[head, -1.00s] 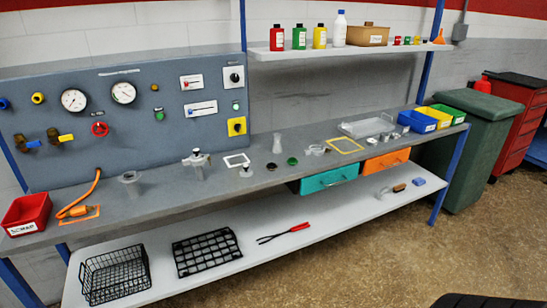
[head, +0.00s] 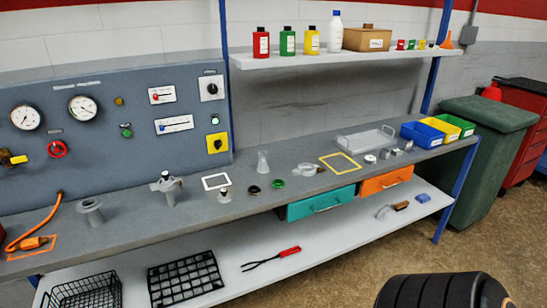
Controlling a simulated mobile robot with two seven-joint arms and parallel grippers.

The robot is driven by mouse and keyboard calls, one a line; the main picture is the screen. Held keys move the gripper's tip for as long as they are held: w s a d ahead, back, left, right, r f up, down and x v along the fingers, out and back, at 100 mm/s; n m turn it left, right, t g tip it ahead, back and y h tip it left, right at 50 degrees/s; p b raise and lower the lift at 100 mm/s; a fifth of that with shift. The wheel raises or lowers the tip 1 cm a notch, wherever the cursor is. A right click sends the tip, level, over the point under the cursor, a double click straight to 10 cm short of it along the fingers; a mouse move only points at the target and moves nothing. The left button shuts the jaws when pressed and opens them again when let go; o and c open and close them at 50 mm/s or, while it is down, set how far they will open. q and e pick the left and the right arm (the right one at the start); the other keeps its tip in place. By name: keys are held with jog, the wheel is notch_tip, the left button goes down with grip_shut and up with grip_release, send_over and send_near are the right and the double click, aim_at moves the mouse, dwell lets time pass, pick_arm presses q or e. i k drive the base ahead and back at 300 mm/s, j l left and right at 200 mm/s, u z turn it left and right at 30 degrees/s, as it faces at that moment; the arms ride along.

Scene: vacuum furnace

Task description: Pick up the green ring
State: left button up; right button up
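The green ring (head: 278,184) lies flat on the grey workbench top, just right of a small black disc (head: 254,190) and in front of a clear glass flask (head: 262,162). It is fully in sight and nothing covers it. Neither of my grippers shows in the head view. A black ribbed part of my own body is at the bottom right.
The grey bench (head: 235,211) also bears a white square frame (head: 215,182), a yellow square frame (head: 340,163) and a clear tray (head: 365,141). Teal (head: 320,203) and orange (head: 385,183) drawers hang under its front edge. A shelf (head: 335,58) with bottles runs above.

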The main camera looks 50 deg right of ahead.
aim_at(282, 182)
jog(key=i+l+u, duration=0.1)
jog(key=l, duration=1.75)
jog(key=i+u, duration=0.05)
jog(key=i, duration=0.05)
